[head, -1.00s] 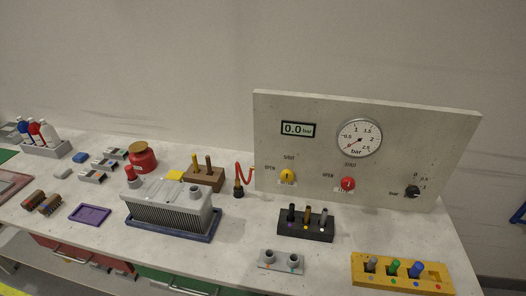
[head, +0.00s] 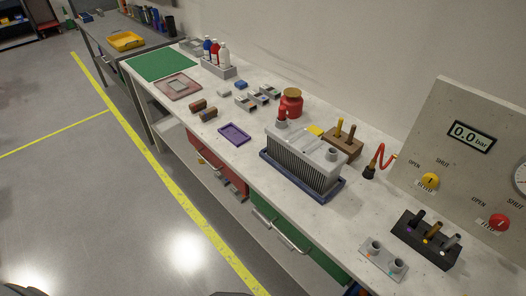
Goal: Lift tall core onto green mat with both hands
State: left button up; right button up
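The tall core is a grey finned block (head: 301,160) with a top port and a red cap at its left end. It sits upright in a dark blue tray (head: 329,198) on the bench. The green mat (head: 161,64) lies flat and bare at the far left end of the same bench. Neither gripper shows clearly; only dark bits of my own body appear at the bottom edge.
Between core and mat lie a purple tray (head: 235,134), brown brushes (head: 204,110), small bins (head: 257,96), a pink tray (head: 178,86) and a bottle rack (head: 219,68). A red canister (head: 291,102) stands behind the core. The gauge panel (head: 470,150) is at right. Floor in front is open.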

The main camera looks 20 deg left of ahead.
aim_at(161, 61)
jog(key=z, duration=3.55)
jog(key=k, duration=2.55)
jog(key=u, duration=0.8)
